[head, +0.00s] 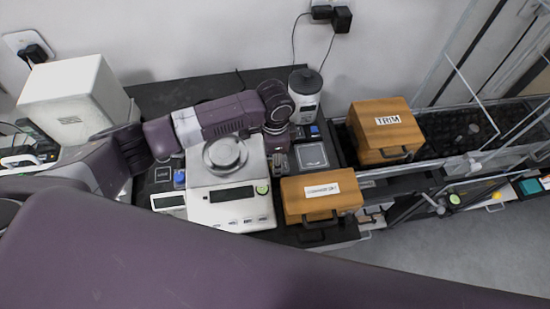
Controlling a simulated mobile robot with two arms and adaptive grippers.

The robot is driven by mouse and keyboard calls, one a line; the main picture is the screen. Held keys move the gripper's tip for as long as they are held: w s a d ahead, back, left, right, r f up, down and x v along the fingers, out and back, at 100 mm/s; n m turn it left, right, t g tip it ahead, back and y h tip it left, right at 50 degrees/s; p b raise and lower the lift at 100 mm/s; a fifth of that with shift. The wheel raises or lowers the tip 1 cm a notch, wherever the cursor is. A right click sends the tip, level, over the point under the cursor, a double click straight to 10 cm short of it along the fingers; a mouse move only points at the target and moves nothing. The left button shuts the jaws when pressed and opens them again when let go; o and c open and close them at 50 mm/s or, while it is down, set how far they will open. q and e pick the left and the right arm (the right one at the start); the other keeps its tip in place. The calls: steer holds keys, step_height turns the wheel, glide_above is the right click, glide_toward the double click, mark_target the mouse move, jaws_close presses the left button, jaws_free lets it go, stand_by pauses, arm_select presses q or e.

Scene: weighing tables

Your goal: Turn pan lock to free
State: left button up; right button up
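A silver balance (232,208) with a round steel pan (225,153) stands at the middle of the dark table. A small green round part (262,188) sits at its front right corner, and a blue part (180,178) is just left of it. I cannot tell which part is the pan lock or how it is set. My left arm reaches across behind the pan. My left gripper (278,162) points down close to the balance's right side; its fingers are too small to tell open from shut. My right gripper is not in view.
Right of the balance are a small dark scale (312,156), a wooden box (321,195) with a label and a wooden box marked TRIM (386,130). A white-and-black jar-like device (305,95) stands behind. A white box (76,98) is at left. Clear panels border the right.

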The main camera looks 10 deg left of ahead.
arm_select(q)
steer(key=c, duration=1.1)
steer(key=shift+r+m+p, duration=0.15)
steer(key=shift+m+p, duration=0.25)
steer(key=shift+m, duration=0.1)
jaws_close()
steer(key=shift+m, duration=1)
steer(key=o, duration=1.1)
jaws_free()
